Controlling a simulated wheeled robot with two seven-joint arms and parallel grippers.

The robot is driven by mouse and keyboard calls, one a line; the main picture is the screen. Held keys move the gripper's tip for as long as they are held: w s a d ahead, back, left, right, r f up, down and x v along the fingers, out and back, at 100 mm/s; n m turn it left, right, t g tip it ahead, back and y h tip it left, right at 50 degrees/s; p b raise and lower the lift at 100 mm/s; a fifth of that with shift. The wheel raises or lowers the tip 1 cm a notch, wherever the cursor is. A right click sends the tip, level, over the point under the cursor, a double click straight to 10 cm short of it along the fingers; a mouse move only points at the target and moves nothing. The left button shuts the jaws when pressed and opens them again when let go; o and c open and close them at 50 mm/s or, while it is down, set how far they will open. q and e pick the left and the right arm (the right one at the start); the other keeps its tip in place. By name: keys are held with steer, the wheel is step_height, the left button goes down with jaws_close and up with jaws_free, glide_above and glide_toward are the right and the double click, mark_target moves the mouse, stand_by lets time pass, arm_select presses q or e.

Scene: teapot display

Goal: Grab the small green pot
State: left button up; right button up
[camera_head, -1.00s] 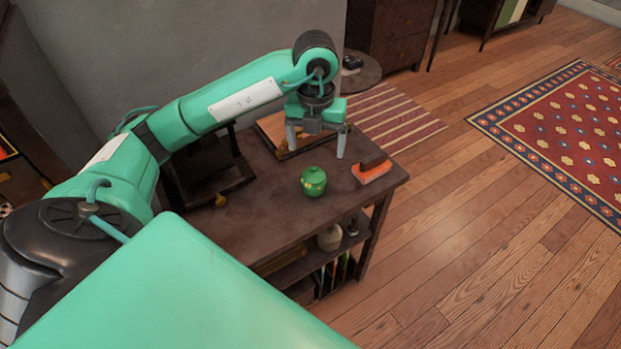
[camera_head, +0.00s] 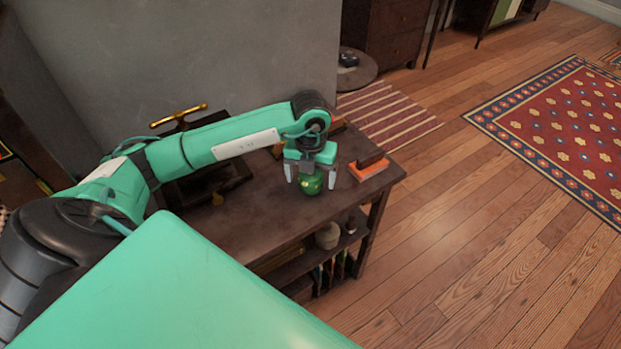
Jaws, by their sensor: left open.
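The small green pot (camera_head: 312,186) stands on the dark wooden table (camera_head: 255,212), near its front edge. My left gripper (camera_head: 311,180) is over the pot and points down. It is open, with one finger to the left of the pot and the other to the right. The gripper body hides the top of the pot. I cannot tell whether either finger touches it. My right gripper is not in view.
An orange block with a dark piece on top (camera_head: 369,168) lies close to the right of the gripper. A dark stand with a gold bar (camera_head: 180,115) is behind my left arm. Pots and books fill the shelf below.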

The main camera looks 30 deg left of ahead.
arm_select(q)
steer(key=shift+f, duration=0.5)
steer(key=c, duration=1.2)
steer(key=shift+o, duration=0.2)
steer(key=shift+r, duration=0.1)
